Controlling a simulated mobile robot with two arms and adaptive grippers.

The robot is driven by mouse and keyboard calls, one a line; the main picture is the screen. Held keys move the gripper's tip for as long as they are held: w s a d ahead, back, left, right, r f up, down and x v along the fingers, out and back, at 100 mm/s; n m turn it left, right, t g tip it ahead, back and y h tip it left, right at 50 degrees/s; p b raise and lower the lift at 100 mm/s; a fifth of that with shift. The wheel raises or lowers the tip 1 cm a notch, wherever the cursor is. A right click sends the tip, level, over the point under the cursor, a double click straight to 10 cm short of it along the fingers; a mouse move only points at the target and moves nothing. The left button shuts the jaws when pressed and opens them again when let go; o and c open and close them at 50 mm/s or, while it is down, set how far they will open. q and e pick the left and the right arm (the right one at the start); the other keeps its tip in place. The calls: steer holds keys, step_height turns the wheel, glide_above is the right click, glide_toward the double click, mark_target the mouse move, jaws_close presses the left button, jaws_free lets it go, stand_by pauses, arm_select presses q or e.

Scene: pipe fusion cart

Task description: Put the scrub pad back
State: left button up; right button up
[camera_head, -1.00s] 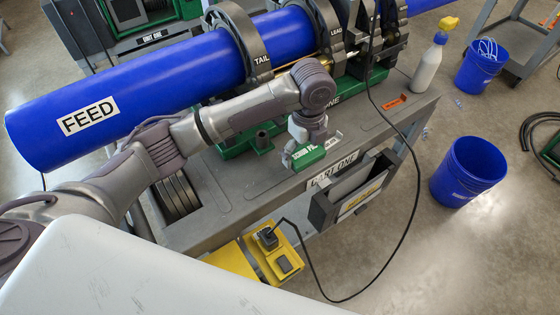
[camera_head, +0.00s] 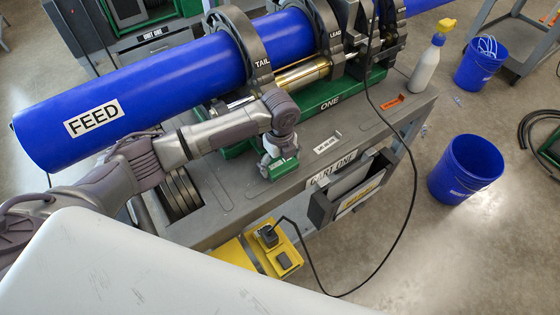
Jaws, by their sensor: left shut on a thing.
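The green scrub pad (camera_head: 284,168) is in the jaws of my left gripper (camera_head: 277,156), over the front part of the grey cart top (camera_head: 235,195). My left gripper points down and is shut on the pad, which hides most of its fingertips. I cannot tell whether the pad touches the cart top or hangs just above it. A small white label (camera_head: 327,144) lies on the cart top to the right of the pad; its text is too small to read. My right gripper is not in view.
A blue pipe (camera_head: 150,90) marked FEED lies clamped in the green fusion machine (camera_head: 340,93) behind the gripper. A spray bottle (camera_head: 427,68) and an orange label (camera_head: 387,107) are at the cart's right end. A black cable (camera_head: 412,165) hangs over the front edge.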

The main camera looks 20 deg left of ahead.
mark_target(280, 162)
arm_select(q)
steer(key=shift+f, duration=0.1)
steer(key=o, duration=0.8)
steer(key=shift+c, duration=0.2)
steer(key=shift+r, duration=0.25)
step_height(280, 162, up, 12)
steer(key=b, duration=0.1)
steer(key=shift+f, duration=0.1)
